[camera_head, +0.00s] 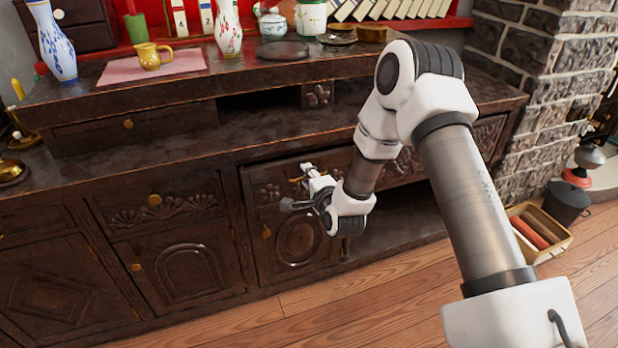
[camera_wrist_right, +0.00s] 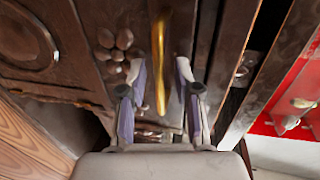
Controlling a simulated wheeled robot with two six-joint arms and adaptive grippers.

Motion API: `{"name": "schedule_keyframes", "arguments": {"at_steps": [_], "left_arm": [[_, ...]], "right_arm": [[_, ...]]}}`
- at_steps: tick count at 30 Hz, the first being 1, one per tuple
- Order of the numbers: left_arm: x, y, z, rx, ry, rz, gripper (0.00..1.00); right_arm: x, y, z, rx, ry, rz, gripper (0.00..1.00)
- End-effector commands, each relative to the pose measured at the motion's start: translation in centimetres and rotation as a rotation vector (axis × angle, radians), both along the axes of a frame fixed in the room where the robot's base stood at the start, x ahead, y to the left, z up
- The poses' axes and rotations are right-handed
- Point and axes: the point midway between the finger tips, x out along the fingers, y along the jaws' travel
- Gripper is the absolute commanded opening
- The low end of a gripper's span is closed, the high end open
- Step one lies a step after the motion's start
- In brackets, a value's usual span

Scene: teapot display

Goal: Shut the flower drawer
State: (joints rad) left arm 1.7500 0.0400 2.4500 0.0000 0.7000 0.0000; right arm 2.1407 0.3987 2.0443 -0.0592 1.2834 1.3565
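The flower drawer (camera_head: 268,193) is a dark wooden front with carved flowers, below the counter near the middle of the head view. Its carved flower also shows in the right wrist view (camera_wrist_right: 115,40). Its gold handle (camera_wrist_right: 160,60) runs between my right fingers. My right gripper (camera_head: 305,178) is at the drawer front, and its fingers (camera_wrist_right: 160,88) are open on both sides of the handle with gaps visible. A dark gap beside the front in the wrist view suggests the drawer stands out somewhat; how far is unclear. My arm hides its right part. My left gripper is not in view.
The dark counter (camera_head: 190,150) runs above the drawer. A carved cupboard door (camera_head: 298,243) is below it, and another drawer (camera_head: 165,208) is at the left. A yellow cup (camera_head: 150,57) and vases stand on the upper shelf.

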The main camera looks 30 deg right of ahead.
Motion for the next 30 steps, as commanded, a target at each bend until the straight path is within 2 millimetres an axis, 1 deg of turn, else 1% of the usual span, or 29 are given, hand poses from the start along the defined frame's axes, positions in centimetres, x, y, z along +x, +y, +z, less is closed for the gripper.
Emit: {"name": "schedule_keyframes", "arguments": {"at_steps": [1, 2, 8, 10, 11, 16, 19, 27, 28, 29, 30], "left_arm": [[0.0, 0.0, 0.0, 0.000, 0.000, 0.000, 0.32], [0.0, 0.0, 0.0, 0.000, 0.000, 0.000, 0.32], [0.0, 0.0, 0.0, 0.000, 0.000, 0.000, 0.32], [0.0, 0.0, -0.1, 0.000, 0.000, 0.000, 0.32], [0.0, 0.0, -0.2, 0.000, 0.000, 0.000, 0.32], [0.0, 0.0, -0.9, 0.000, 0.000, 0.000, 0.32], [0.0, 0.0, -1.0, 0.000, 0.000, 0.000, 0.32], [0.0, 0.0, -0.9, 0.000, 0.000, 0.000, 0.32], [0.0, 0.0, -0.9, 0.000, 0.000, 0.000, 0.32], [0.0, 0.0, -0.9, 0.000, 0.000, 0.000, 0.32], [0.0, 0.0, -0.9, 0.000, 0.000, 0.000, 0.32]], "right_arm": [[0.0, 0.0, 0.0, 0.000, 0.000, 0.000, 0.10], [0.0, 0.0, 0.0, 0.000, 0.000, 0.000, 0.00], [0.0, 0.0, 0.0, 0.000, 0.000, 0.000, 0.00], [0.3, -0.1, -0.1, -0.001, -0.001, 0.000, 0.00], [0.6, -0.1, -0.1, -0.001, -0.002, 0.000, 0.00], [3.3, -0.8, -0.2, -0.003, -0.002, -0.001, 0.00], [4.3, -1.1, -0.1, -0.001, 0.000, -0.001, 0.00], [4.5, -1.1, 0.1, -0.001, -0.004, -0.001, 0.00], [4.5, -1.1, 0.1, -0.001, -0.005, -0.001, 0.16], [4.5, -1.1, 0.2, -0.001, -0.005, -0.001, 0.26], [4.5, -1.1, 0.2, -0.001, -0.005, -0.001, 0.34]]}}
